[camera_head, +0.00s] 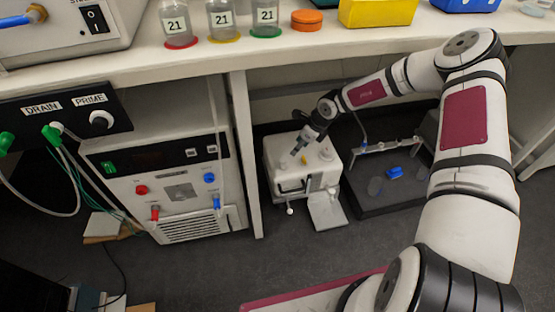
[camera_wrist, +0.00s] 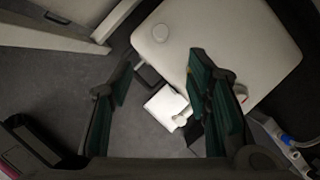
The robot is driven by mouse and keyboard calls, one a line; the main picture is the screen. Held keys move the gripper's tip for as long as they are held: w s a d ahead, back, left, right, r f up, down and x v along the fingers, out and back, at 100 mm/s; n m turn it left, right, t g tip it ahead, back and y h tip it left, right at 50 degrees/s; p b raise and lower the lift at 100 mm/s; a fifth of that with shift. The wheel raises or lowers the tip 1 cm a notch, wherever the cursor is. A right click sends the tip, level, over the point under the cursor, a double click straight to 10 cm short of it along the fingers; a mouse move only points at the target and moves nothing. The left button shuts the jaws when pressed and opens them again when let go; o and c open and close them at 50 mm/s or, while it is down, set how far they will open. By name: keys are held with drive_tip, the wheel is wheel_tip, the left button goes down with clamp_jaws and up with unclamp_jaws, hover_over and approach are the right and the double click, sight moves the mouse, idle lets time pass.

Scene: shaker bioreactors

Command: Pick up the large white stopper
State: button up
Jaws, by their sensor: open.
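A round, off-white stopper (camera_wrist: 160,32) sits near one corner of the top of a white box (camera_wrist: 265,50) in the wrist view.
The box stands under the bench (camera_head: 260,55), with a bench leg (camera_head: 245,150) at its left. A white plate (camera_head: 327,210) lies in front. A dark platform (camera_head: 385,200) with a blue item (camera_head: 395,172) stands to the right. Grey floor is open in front.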

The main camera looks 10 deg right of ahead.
drive_tip(key=b, duration=0.3)
hover_over(284, 161)
drive_tip(key=s+d, duration=0.2)
wheel_tip(284, 161, down, 8)
drive_tip(key=shift+s+r, duration=0.1)
drive_tip(key=shift+r, duration=0.05)
drive_tip(key=shift+w+a+b+x, duration=0.15)
drive_tip(key=shift+b+x, duration=0.7)
drive_tip(key=shift+x, duration=0.5)
drive_tip(key=shift+w+a+b+x, duration=0.15)
drive_tip(key=shift+b+x, duration=0.7)
drive_tip(key=shift+x, duration=0.45)
drive_tip(key=shift+r, duration=0.2)
drive_tip(key=shift+c, duration=0.6)
drive_tip(key=c, duration=0.9)
